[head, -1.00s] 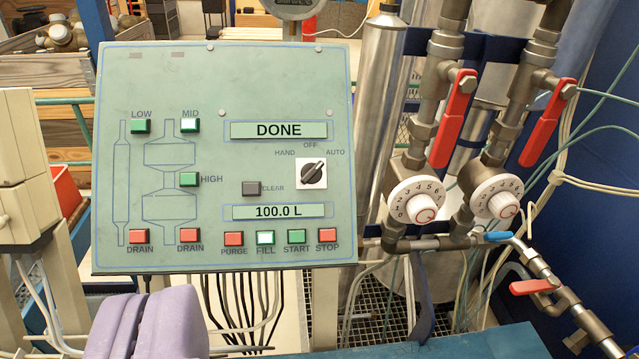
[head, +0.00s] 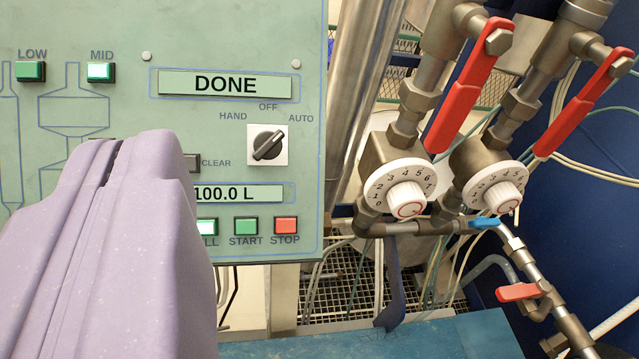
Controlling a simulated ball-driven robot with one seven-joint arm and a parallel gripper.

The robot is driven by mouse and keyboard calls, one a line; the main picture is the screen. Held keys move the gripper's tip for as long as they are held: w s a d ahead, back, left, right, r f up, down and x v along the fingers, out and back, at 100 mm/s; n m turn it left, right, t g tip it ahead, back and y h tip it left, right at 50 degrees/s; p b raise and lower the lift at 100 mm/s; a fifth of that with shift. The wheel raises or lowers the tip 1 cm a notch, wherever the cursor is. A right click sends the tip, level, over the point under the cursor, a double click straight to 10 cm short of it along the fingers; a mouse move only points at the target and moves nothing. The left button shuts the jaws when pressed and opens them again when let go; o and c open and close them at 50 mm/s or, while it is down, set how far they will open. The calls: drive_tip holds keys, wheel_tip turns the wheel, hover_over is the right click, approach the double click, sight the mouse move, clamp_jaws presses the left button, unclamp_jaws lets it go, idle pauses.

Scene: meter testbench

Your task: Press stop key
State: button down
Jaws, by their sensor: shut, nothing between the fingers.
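The stop key (head: 285,225) is a small red square button at the lower right of the green control panel (head: 225,40), with the label STOP under it. The green START key (head: 245,226) is just left of it. My gripper (head: 118,150) is purple and shut, with nothing in it. It stands in front of the panel's lower left part, left of the stop key and apart from it in the picture. It hides the PURGE, HIGH and DRAIN keys and part of the FILL key (head: 207,226). The upper display (head: 225,84) reads DONE and the lower one 100.0 L.
A black rotary switch (head: 267,145) is above the stop key. Right of the panel are pipes with red lever handles (head: 468,85), two white numbered dials (head: 400,188) and a blue valve handle (head: 484,222). A blue surface (head: 400,340) lies below.

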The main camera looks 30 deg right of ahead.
sight(286, 226)
drive_tip(key=w+d+f+n+h+p, duration=0.1)
drive_tip(key=w+d+f+n+p, duration=0.1)
drive_tip(key=w+d+f+p, duration=0.4)
wheel_tip(286, 226, down, 11)
drive_tip(key=s+d+n+t+p, duration=0.1)
drive_tip(key=n+t+p, duration=0.1)
drive_tip(key=n+p, duration=0.5)
drive_tip(key=shift+s+d+r+n+t+y+p, duration=0.2)
drive_tip(key=shift+d+n+t+y+p, duration=0.1)
drive_tip(key=shift+t+y, duration=0.1)
drive_tip(key=shift+w, duration=0.1)
drive_tip(key=shift+w+d+f+b, duration=0.2)
drive_tip(key=shift+w+f+b, duration=0.55)
drive_tip(key=shift+w+f, duration=0.25)
drive_tip(key=shift+w+d+f+b, duration=0.25)
drive_tip(key=shift+w+f+b, duration=0.5)
drive_tip(key=shift+w+f, duration=0.3)
drive_tip(key=shift+w+d+f+b, duration=0.2)
drive_tip(key=shift+w+f+b, duration=0.6)
drive_tip(key=shift+w, duration=0.35)
drive_tip(key=shift+f, duration=0.2)
